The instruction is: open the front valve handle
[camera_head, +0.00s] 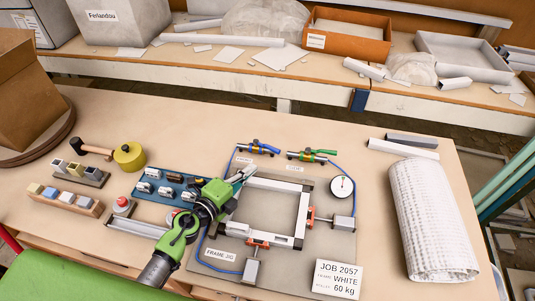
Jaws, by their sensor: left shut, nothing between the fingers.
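Two small valves stand at the back of the frame jig board (225,250): one with a blue handle (265,147) on the left, one with a green handle (322,151) on the right. Small label cards lie in front of them, too small to read surely, so I cannot tell which valve is the front one. My left gripper (245,173) is shut and empty. It is over the jig's back left corner, in front of the blue-handled valve and apart from both handles. My right gripper is not in view.
A white and black square frame (262,232) sits in the jig with cylinders and a gauge (342,187) beside it. Blue hoses run around it. A job card (338,280), bubble-wrap roll (433,220), mallet (95,149) and yellow tape (130,156) lie around. Bench behind the valves is clear.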

